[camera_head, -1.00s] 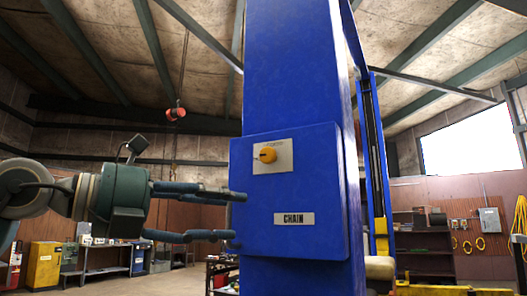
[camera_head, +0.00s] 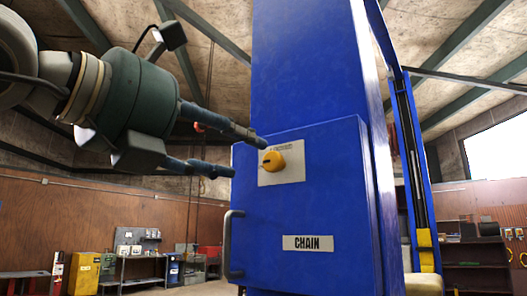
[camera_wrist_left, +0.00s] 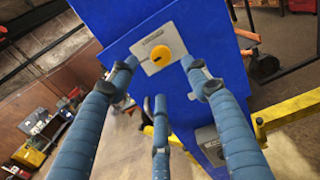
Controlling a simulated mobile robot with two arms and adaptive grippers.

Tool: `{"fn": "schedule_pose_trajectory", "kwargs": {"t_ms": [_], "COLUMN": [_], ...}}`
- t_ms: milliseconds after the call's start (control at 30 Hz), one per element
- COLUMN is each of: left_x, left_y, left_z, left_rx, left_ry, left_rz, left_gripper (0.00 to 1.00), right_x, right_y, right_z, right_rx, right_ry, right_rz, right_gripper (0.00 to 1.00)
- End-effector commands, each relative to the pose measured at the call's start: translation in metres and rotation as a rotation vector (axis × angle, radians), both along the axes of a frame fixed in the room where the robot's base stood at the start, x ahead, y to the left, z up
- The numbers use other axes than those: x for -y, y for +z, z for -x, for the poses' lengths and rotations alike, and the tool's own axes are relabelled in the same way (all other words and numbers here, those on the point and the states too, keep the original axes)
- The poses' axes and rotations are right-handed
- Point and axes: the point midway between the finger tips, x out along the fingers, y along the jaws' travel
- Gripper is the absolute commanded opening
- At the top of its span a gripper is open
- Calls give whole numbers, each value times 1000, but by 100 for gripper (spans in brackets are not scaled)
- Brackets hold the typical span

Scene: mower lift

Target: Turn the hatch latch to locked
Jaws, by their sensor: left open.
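The hatch latch is a round yellow knob (camera_head: 273,161) on a pale plate (camera_head: 291,172), on the front of a blue box marked CHAIN (camera_head: 307,243). My left gripper (camera_head: 248,156) is open, its fingers pointing right at the knob from the left. The upper finger's tip overlaps the plate's left edge in the head view; I cannot tell whether it touches. In the left wrist view the knob (camera_wrist_left: 158,56) lies ahead between the spread blue fingers (camera_wrist_left: 160,95), with a dark mark on its face. The right gripper is not in view.
A dark handle (camera_head: 233,243) stands out at the box's left edge, below my gripper. A tall blue column (camera_head: 310,70) rises behind the box. Shelves (camera_head: 140,262) and a yellow cabinet (camera_head: 86,272) stand far back left.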

Motion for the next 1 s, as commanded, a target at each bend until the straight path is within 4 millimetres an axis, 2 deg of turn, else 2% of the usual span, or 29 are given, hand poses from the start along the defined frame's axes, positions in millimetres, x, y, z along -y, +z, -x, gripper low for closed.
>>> {"fn": "schedule_pose_trajectory", "kwargs": {"t_ms": [33, 100, 167, 267, 500, 600, 767, 867, 1000], "left_x": [8, 16, 22, 31, 43, 43, 43, 43, 43], "left_y": [3, 3, 2, 2, 0, 0, -1, -1, -1], "left_z": [-10, -21, -30, -43, -59, -60, -60, -60, -59], "left_rx": [-5, -5, -6, -5, -3, -4, -3, -3, -4], "left_ry": [-1, -2, -2, -2, -2, -2, -2, -2, -2], "left_rz": [-3, -4, -3, -2, -1, 0, -1, -1, 0], "left_gripper": [48, 48, 48, 48, 48, 48, 48, 32, 4], "right_x": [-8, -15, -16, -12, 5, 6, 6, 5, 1], "right_y": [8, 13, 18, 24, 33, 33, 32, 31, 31], "right_z": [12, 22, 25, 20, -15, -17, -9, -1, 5], "right_rx": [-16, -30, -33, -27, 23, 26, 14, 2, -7], "right_ry": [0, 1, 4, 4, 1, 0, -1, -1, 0], "right_rz": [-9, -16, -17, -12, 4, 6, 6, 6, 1], "right_gripper": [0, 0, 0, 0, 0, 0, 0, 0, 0]}}
